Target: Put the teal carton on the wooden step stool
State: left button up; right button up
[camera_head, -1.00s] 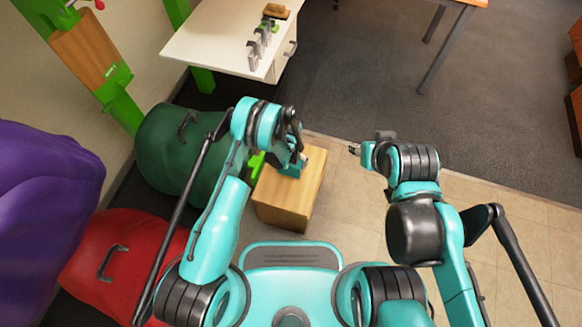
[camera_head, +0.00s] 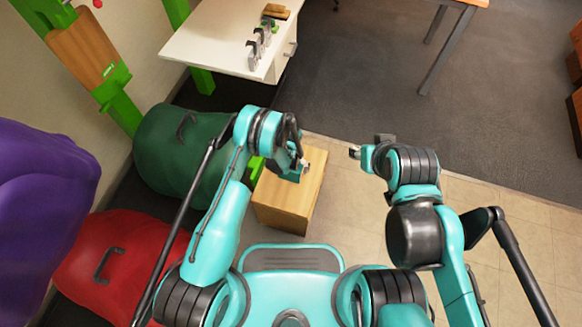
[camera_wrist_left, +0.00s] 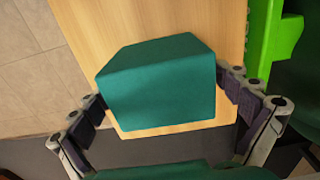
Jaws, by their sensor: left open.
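The teal carton (camera_wrist_left: 160,85) is between the two fingers of my left gripper (camera_wrist_left: 162,92) in the left wrist view. Those fingers are open, one on each side of it. The wooden step stool (camera_head: 284,207) is below, and its pale top (camera_wrist_left: 120,20) fills much of the wrist view. The carton appears to rest on the stool top near one edge; whether a small gap is under it cannot be told. In the head view, my left gripper (camera_head: 299,168) partly hides the carton. My right gripper (camera_head: 355,152) is out over the floor, right of the stool, too small to read.
A green bag-like form (camera_head: 170,165) and a red one (camera_head: 85,265) lie left of the stool. A bright green part (camera_wrist_left: 265,40) stands close beside the stool. A white table (camera_head: 205,45) is at the back. Tiled floor (camera_head: 345,205) right of the stool is clear.

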pick_arm(q)
notch_tip(320, 180, up, 11)
jog(key=p, duration=0.4)
jog(key=s+a+r+n+t, duration=0.1)
jog(key=a+r, duration=0.2)
jog(key=r, duration=0.8)
jog(key=a+r+t, duration=0.1)
jog(key=a+r, duration=0.2)
jog(key=r, duration=0.7)
jog(key=s+a+r+n+t, duration=0.1)
jog(key=a+r, duration=0.2)
jog(key=r, duration=0.8)
jog(key=s+a+r+t, duration=0.1)
jog(key=s+a+r, duration=0.2)
jog(key=s, duration=0.3)
jog(key=s+a+r+n+t, duration=0.1)
jog(key=s+a+r, duration=0.1)
jog(key=s, duration=0.4)
jog(key=s+a+r+t, duration=0.2)
jog(key=s+a+r, duration=0.1)
jog(key=s, duration=0.3)
jog(key=shift+a+r+n, duration=0.3)
jog(key=shift+a+r, duration=0.05)
jog(key=shift+r, duration=0.5)
